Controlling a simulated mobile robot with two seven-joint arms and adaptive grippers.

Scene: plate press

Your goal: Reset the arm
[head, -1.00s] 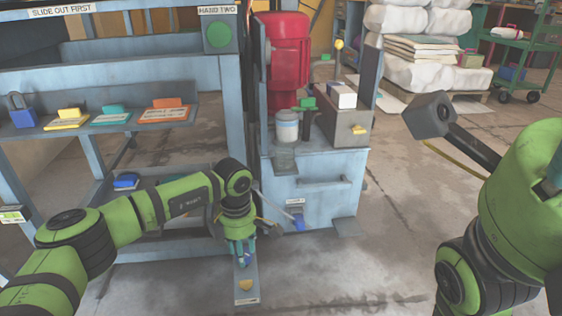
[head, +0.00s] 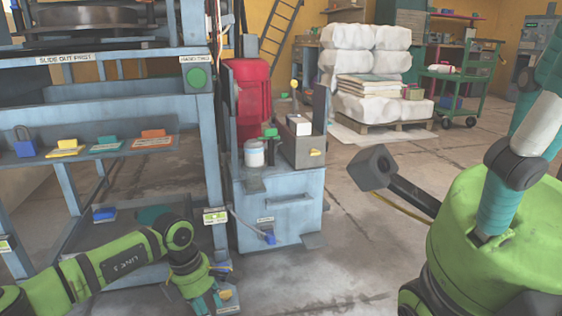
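My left gripper (head: 213,301) is low in the head view, its teal fingers pointing down near the floor at the front of the blue-grey machine. It is beside, and partly in front of, a small grey block with a yellow mark (head: 229,298). I cannot tell whether they touch or whether the fingers are open. My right arm (head: 495,235) fills the right side, with a teal and white section rising to the right edge. No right fingertips show.
A blue rack (head: 110,100) with padlock and coloured tags stands left. The press cabinet (head: 280,215) with a red cylinder (head: 250,95) stands at centre. A dark square-ended bar (head: 372,168) juts beside my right arm. Bags on a pallet (head: 385,129) and a green cart (head: 460,75) stand behind.

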